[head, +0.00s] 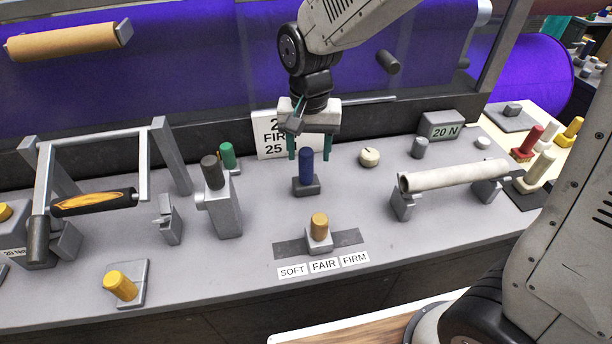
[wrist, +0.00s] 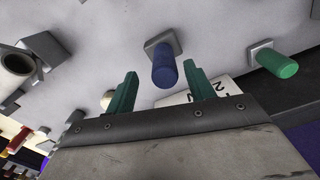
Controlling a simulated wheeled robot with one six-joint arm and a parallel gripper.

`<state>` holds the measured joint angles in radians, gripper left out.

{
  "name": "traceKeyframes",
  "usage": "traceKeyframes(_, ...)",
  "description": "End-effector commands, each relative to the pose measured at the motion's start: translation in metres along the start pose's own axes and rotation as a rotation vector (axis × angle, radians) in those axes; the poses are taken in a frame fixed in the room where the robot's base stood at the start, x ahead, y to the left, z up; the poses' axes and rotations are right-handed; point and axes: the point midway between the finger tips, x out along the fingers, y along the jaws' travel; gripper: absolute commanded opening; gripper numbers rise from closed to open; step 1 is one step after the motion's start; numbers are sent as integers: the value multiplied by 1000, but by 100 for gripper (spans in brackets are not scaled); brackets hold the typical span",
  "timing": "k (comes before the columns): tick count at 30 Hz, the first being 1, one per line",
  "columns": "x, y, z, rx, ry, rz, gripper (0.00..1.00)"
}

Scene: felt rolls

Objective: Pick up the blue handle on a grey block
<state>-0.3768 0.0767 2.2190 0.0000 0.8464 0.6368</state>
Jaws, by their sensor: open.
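The blue handle (head: 306,165) stands upright on a small dark grey block (head: 306,188) near the middle of the grey bench. My gripper (head: 310,147) is open above it, with its two teal fingers pointing down. In the head view the fingertips are at about the height of the handle's top, one to each side. In the wrist view the blue handle (wrist: 164,66) shows between and beyond the two fingers (wrist: 162,82), nearer the right one. I cannot tell whether a finger touches it. Nothing is held.
A green handle (head: 228,155) and a tall grey block with a dark handle (head: 222,200) stand to the left. A cream knob (head: 369,157) is to the right. A white sign (head: 268,140) leans behind.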

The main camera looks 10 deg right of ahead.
Motion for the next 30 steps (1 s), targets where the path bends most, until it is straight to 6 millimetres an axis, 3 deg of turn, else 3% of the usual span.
traceKeyframes(10, 47, -6, -1, -2, -3, 2, 54)
traceKeyframes(19, 53, -6, -1, -1, 1, -1, 54)
traceKeyframes(20, 53, -6, -1, -1, 1, -1, 51)
traceKeyframes(25, 53, -6, -1, -1, 1, -1, 5)
traceKeyframes(30, 53, -6, -1, -1, 1, -1, 2)
